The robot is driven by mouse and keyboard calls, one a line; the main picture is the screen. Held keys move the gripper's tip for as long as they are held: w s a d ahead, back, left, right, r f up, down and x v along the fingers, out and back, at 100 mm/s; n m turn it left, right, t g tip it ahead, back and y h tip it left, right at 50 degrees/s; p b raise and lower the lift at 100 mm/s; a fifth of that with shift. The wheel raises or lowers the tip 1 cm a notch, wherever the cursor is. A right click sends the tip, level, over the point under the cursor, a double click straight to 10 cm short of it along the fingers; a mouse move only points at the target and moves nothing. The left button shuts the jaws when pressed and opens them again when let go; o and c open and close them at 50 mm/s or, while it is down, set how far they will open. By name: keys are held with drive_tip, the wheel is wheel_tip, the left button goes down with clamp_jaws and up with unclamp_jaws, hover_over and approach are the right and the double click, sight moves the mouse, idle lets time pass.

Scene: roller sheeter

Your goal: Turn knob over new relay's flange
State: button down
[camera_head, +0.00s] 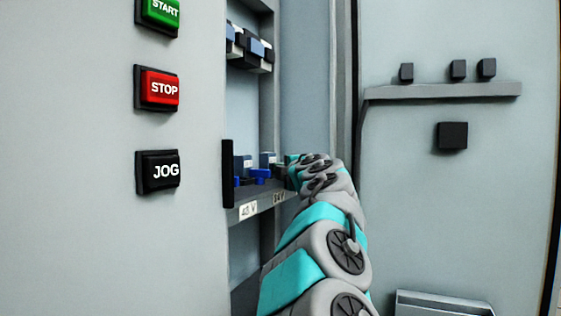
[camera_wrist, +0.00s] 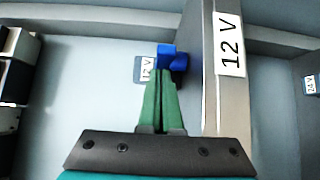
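In the wrist view, a blue knob (camera_wrist: 168,60) shows at the tips of my gripper (camera_wrist: 165,80), beside the grey rail marked 12 V. My two green fingers lie close together, with only a thin line between them. The tips overlap the knob's lower part in the picture; I cannot tell whether they touch it. The relay and its flange cannot be made out clearly at the fingertips. In the head view, my arm reaches into the cabinet and hides the 12 V spot. Blue knobs (camera_head: 260,175) and grey-blue relays (camera_head: 243,164) stand on the shelf to its left.
The grey rail (camera_wrist: 225,110) stands close right of my fingers. Small labels 12 V (camera_wrist: 145,69) and 24 V (camera_wrist: 312,83) show on either side. Dark and white blocks (camera_wrist: 15,65) stand at far left. The cabinet's open edge (camera_head: 227,172) is left of my arm.

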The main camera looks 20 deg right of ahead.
drive_tip(key=shift+d+m+h+p, duration=0.3)
drive_tip(key=shift+m+h, duration=0.1)
drive_tip(key=shift+h, duration=0.2)
drive_tip(key=shift+a, duration=0.25)
drive_tip(key=shift+s+d, duration=0.1)
